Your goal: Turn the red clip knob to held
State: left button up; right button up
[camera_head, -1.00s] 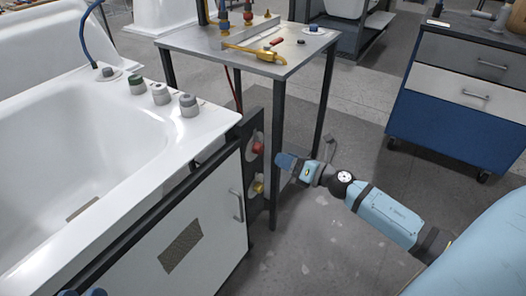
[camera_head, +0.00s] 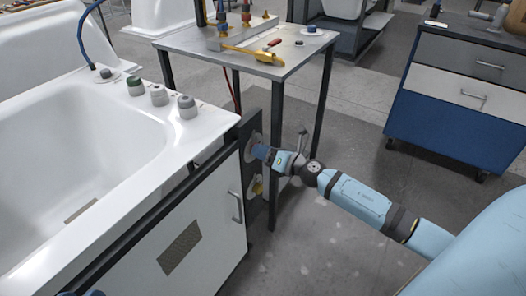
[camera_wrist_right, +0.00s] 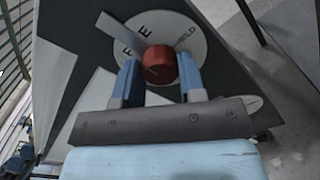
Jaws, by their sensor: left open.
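The red clip knob (camera_wrist_right: 160,65) sits on a round pale dial (camera_wrist_right: 185,38) in the right wrist view. In the head view my right gripper (camera_head: 258,152) is at the dark panel (camera_head: 253,190) and hides the knob. Only a blue bit of my left gripper (camera_head: 82,294) shows at the bottom left edge, away from the panel.
A metal table (camera_head: 285,62) stands behind the panel. A blue drawer cart (camera_head: 445,125) is at right.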

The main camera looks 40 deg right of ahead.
jog(key=shift+c, duration=1.2)
pick_arm(q)
jog(key=shift+r, duration=0.15)
